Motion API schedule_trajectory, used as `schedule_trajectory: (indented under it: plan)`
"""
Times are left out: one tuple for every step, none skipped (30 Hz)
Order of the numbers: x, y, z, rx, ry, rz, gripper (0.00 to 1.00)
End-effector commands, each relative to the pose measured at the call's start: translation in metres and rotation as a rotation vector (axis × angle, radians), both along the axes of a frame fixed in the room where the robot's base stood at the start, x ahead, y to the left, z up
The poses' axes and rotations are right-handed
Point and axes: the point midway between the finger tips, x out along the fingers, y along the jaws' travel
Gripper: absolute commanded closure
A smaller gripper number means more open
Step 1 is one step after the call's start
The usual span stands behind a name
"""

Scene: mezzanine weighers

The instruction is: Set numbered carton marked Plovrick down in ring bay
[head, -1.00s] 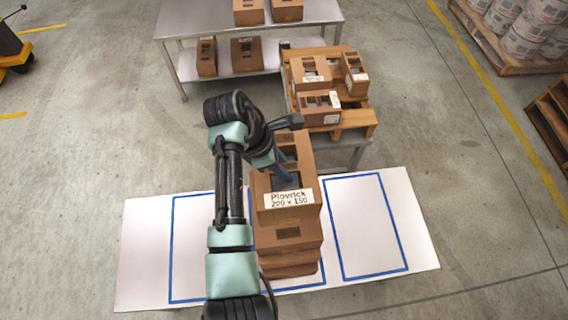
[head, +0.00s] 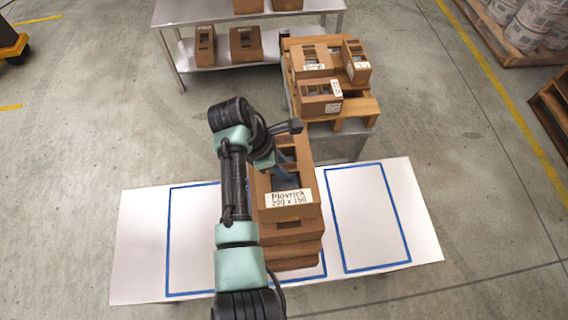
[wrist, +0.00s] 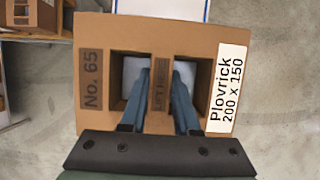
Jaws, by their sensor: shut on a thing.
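The brown Plovrick carton (head: 289,213) has a white label reading "Plovrick 200 x 150". In the wrist view the carton (wrist: 92,110) also bears "No. 65" and a strip marked "LIFT HERE". My gripper (head: 286,178) is over its top; in the wrist view the blue fingers (wrist: 161,95) reach into its two openings and are shut on the strip. The carton appears upright over a stack of brown cartons (head: 290,250) at the middle bay of the white table (head: 140,240). I cannot tell whether it touches the stack. No ring mark is visible.
The right blue-outlined bay (head: 366,215) is empty. The left bay (head: 192,245) is partly behind my arm and looks clear. Behind stands a wooden pallet (head: 355,106) with several cartons, and a metal shelf table (head: 185,15) with more cartons.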

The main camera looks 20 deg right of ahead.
Motion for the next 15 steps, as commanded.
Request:
schedule_trajectory:
  plan:
    - [0.0, 0.0, -0.005, -0.001, -0.001, -0.001, 1.0]
    - [0.0, 0.0, -0.007, -0.001, -0.001, -0.001, 1.0]
    - [0.0, 0.0, -0.01, 0.0, -0.001, -0.001, 1.0]
    - [0.0, 0.0, -0.013, 0.0, -0.001, -0.001, 1.0]
    - [0.0, 0.0, -0.015, 0.0, -0.001, 0.0, 1.0]
    - [0.0, 0.0, -0.017, 0.0, -0.001, 0.0, 1.0]
    - [0.0, 0.0, -0.019, 0.0, -0.001, 0.0, 1.0]
    - [0.0, 0.0, -0.021, 0.0, -0.001, 0.0, 1.0]
    - [0.0, 0.0, -0.023, 0.0, -0.001, 0.0, 1.0]
    - [0.0, 0.0, -0.025, 0.0, -0.001, 0.0, 1.0]
    - [0.0, 0.0, -0.026, 0.0, -0.001, 0.0, 1.0]
    - [0.0, 0.0, -0.028, 0.0, -0.001, 0.0, 1.0]
    - [0.0, 0.0, -0.029, 0.0, -0.001, 0.0, 1.0]
    - [0.0, 0.0, -0.03, 0.0, -0.001, 0.0, 1.0]
    - [0.0, 0.0, -0.031, 0.0, -0.001, 0.0, 1.0]
